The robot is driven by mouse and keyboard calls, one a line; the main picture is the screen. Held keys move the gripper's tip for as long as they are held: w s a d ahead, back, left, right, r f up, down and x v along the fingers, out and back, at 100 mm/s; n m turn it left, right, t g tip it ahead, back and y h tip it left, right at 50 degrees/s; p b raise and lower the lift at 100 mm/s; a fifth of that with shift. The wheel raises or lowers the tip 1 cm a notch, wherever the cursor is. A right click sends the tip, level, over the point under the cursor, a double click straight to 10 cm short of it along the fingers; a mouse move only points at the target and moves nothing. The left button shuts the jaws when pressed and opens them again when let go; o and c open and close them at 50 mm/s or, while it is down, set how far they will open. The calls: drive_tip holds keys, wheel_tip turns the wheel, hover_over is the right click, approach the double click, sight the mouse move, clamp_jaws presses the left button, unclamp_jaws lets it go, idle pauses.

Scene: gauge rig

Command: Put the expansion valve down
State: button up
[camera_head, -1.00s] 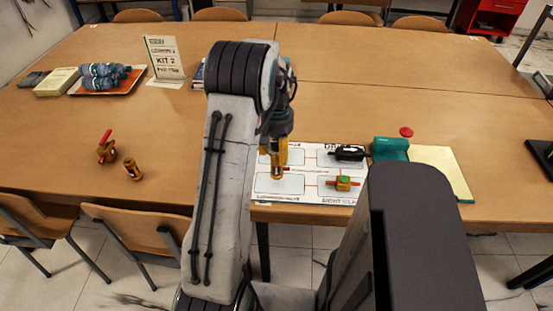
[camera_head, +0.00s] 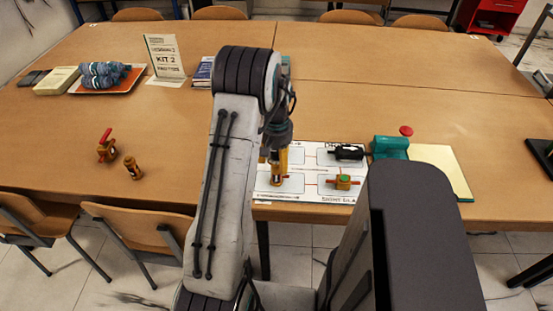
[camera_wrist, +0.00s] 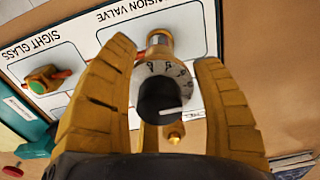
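The expansion valve, with a pale numbered dial and dark centre, sits between the two yellow fingers of my gripper (camera_wrist: 166,58) in the wrist view. Its brass end (camera_wrist: 160,38) shows past the dial. Both fingers appear to press on its sides. In the head view my gripper (camera_head: 277,177) points down at the lower left cell of the white board (camera_head: 318,197), the cell lettered EXPANSION VALVE. The valve is small and mostly hidden there. Whether it touches the board is unclear.
The sight glass (camera_head: 342,182) with a green top lies in the lower right cell, and a black cylinder (camera_head: 346,152) above it. A teal block (camera_head: 390,147) stands right of the board. Two brass fittings (camera_head: 106,147) (camera_head: 132,168) stand at left. The table between is clear.

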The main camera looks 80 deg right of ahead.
drive_tip(key=o, duration=0.3)
wheel_tip(320, 180, up, 12)
drive_tip(key=shift+r, duration=0.15)
idle(0.7)
